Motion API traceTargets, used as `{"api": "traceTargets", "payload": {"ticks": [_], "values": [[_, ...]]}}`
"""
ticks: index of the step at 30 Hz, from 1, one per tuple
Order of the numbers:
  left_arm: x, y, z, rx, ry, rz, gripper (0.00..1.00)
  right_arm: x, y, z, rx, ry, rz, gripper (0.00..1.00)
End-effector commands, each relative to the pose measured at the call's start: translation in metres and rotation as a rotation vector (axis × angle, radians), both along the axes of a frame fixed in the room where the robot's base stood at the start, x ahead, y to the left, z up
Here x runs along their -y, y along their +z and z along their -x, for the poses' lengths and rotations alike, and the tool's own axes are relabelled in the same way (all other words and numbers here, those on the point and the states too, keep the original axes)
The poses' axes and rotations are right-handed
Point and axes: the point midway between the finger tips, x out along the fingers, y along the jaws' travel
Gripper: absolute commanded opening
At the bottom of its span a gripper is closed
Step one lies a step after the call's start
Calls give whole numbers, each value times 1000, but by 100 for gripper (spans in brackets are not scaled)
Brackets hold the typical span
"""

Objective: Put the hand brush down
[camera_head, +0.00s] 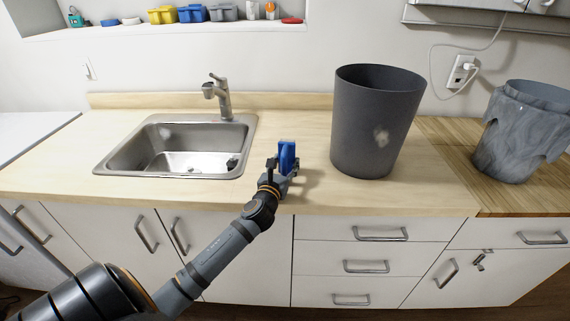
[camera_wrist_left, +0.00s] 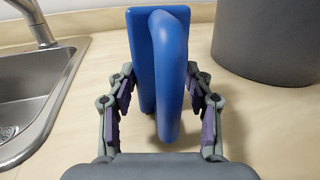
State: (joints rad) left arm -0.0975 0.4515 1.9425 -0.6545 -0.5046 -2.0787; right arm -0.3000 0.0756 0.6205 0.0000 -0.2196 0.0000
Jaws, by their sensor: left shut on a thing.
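The blue hand brush (camera_head: 287,157) is at the front of the light wooden counter, between the sink and the dark bin. It also fills the middle of the left wrist view (camera_wrist_left: 160,70), with its looped handle towards the camera. My left gripper (camera_head: 282,170) is shut on the brush, with a finger on each side of it in the wrist view (camera_wrist_left: 162,100). The brush is at or just above the counter top; I cannot tell whether it touches. Its bristles are not visible. My right gripper is not in view.
The metal sink (camera_head: 180,122) with its tap (camera_head: 222,98) is left of the brush. A tall dark grey bin (camera_head: 350,120) stands close on the right. A grey lined bin (camera_head: 525,130) stands farther right. Bare counter (camera_head: 300,118) lies behind the brush.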

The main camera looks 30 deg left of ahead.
Motion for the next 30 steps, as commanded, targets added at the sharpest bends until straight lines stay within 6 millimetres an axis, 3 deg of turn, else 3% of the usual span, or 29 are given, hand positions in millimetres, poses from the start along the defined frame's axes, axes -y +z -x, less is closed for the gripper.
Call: {"api": "traceTargets", "payload": {"ticks": [3,4,9,20,23,30], "values": [[0,-3,0,0,0,0,26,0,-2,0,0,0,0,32],[0,-4,0,0,0,0,53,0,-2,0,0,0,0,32],[0,-3,0,0,0,0,74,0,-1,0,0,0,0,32],[0,2,1,0,0,-1,74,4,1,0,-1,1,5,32],[5,-2,16,-3,-2,-3,74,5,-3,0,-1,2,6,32],[22,-2,74,-5,-3,-4,74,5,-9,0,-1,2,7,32]]}}
